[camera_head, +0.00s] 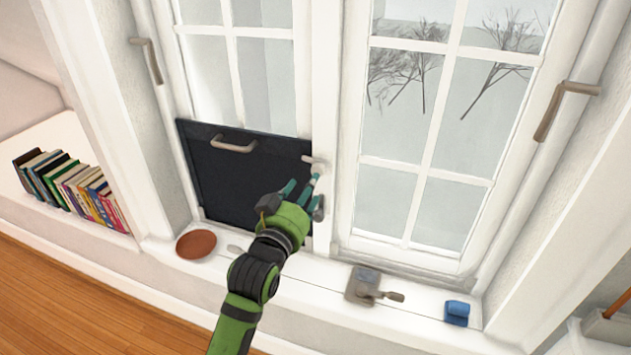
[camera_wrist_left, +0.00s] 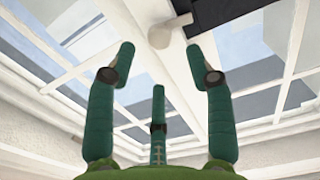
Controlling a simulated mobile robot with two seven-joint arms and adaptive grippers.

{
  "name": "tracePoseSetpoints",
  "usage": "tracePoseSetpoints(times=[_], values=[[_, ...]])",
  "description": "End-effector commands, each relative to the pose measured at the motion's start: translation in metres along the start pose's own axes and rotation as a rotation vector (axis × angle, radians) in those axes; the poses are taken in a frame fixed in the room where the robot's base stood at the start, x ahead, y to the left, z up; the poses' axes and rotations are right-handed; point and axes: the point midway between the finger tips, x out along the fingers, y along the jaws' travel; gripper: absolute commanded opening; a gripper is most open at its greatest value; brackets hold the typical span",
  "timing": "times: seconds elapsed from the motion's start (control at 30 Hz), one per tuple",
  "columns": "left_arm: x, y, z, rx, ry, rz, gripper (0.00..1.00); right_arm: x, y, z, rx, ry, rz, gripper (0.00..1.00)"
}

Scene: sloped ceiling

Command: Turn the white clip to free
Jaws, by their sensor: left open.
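The white clip (camera_head: 313,160) is mounted on the white window post at the upper right corner of a dark panel (camera_head: 240,180). Its short pale bar points left, over or close to the panel's edge; I cannot tell if it touches. In the left wrist view the clip (camera_wrist_left: 172,29) shows at the top, with the dark panel (camera_wrist_left: 214,8) beside it. My left gripper (camera_head: 304,194) is open and empty, just below the clip. In the left wrist view its fingers (camera_wrist_left: 160,60) are spread apart, with the clip beyond their tips. My right gripper is not in view.
The panel has a pale handle (camera_head: 233,145). On the sill are a brown dish (camera_head: 196,244), a grey block with a lever (camera_head: 363,286) and a blue object (camera_head: 457,313). Books (camera_head: 75,188) stand at left. Window handles (camera_head: 148,60) (camera_head: 563,108) stick out.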

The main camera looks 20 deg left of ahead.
Motion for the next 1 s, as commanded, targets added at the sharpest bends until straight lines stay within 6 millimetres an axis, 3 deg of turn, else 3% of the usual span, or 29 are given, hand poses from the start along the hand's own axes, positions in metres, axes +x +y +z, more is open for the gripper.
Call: tracePoseSetpoints(times=[0.4,0.8,0.93,1.0], values=[[0.057,0.000,0.001,-0.001,-0.003,0.000,0.53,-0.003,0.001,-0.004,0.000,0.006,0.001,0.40],[0.065,0.000,0.002,-0.001,-0.004,0.000,0.53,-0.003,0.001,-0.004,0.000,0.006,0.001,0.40],[0.065,0.000,0.002,0.000,-0.004,0.000,0.01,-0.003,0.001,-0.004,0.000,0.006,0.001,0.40],[0.065,0.000,0.002,0.000,-0.005,0.000,0.00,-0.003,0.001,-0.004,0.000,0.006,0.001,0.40]])
